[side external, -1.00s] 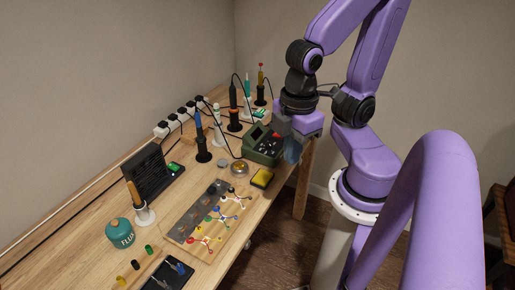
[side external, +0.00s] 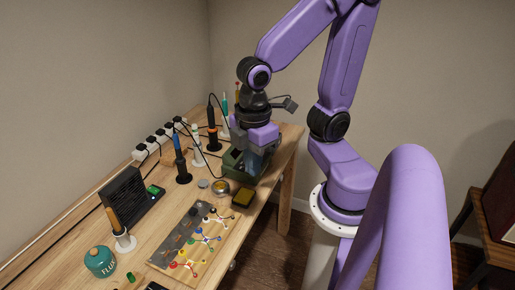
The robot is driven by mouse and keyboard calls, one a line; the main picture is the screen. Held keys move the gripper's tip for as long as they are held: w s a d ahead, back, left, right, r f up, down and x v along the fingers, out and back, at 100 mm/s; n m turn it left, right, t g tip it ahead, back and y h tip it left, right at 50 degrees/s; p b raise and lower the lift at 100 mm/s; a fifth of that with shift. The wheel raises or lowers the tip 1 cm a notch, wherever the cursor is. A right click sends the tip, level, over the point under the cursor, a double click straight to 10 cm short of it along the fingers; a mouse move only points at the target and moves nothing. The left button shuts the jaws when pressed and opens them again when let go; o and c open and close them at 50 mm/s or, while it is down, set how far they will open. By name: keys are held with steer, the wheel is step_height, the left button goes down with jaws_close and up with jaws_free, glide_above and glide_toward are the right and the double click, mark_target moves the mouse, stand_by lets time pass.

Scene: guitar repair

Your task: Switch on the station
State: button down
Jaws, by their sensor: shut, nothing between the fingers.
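The station is a dark green box (side external: 233,173) on the bench near its right edge. My gripper (side external: 256,168) is in front of it in the side external view and hides most of its front panel and controls. The gripper points down with its fingers shut and empty. I cannot tell whether the fingertips touch the station. No lit display or power lamp on the station is visible.
A yellow sponge tray (side external: 243,198) and a round tin (side external: 221,187) sit just before the station. Soldering irons in stands, including a blue one (side external: 178,146), line its left. A power strip (side external: 161,138) runs along the wall. A board (side external: 195,237) with coloured leads lies nearer.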

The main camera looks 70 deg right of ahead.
steer(key=w+d+f+n, duration=0.2)
steer(key=w+d+f, duration=0.1)
steer(key=w+d, duration=1.1)
steer(key=d+f+n+g, duration=0.1)
steer(key=d+f, duration=0.1)
steer(key=d, duration=0.8)
steer(key=d+f+n, duration=0.1)
steer(key=d+f, duration=0.1)
steer(key=d, duration=0.8)
steer(key=shift+w+f+n+g, duration=0.25)
steer(key=shift+w+n+g, duration=0.15)
steer(key=f, duration=0.4)
steer(key=s+f, duration=0.1)
steer(key=f, duration=0.4)
steer(key=s+f, duration=0.1)
steer(key=f, duration=0.4)
steer(key=shift+r, duration=0.1)
